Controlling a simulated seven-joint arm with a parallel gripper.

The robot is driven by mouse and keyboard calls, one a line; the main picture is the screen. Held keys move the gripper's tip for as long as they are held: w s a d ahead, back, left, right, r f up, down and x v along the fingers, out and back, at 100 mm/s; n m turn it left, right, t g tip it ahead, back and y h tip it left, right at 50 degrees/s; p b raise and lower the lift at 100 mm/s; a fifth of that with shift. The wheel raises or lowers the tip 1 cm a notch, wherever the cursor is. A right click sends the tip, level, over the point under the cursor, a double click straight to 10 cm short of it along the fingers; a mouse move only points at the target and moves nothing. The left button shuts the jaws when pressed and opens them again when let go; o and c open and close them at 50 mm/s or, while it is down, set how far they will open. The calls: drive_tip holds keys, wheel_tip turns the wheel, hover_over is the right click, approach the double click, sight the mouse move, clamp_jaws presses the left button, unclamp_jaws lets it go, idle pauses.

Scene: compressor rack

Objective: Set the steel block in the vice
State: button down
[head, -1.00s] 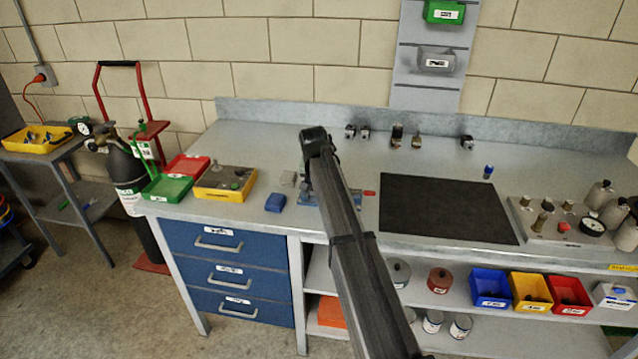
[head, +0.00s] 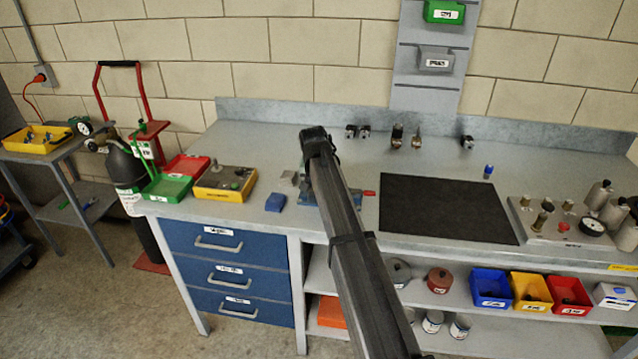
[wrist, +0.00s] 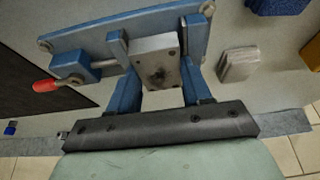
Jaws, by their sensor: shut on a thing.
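The steel block (wrist: 156,61) is a grey block with small dark holes in its face, seen in the wrist view. My gripper (wrist: 157,84) is shut on it, with a blue finger at each side. The block is over the blue vice (wrist: 85,38), in line with the space between its jaws. I cannot tell how deep it sits or whether it touches the vice. The vice has a red-tipped handle (wrist: 46,86). In the head view my arm hides the block and most of the vice (head: 308,197); the handle (head: 369,193) shows at right.
A loose grey piece (wrist: 238,64) lies beside the vice, near a blue block (head: 276,202). A yellow tray (head: 218,194) stands further left. A black mat (head: 445,208) lies to the right. Small fittings (head: 397,136) stand at the back of the bench.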

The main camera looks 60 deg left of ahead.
drive_tip(key=shift+f, duration=0.25)
drive_tip(key=shift+r, duration=0.25)
idle(0.7)
drive_tip(key=shift+f, duration=0.25)
drive_tip(key=shift+r, duration=0.25)
idle(0.5)
drive_tip(key=shift+f, duration=0.25)
drive_tip(key=shift+r, duration=0.15)
idle(0.6)
idle(1.0)
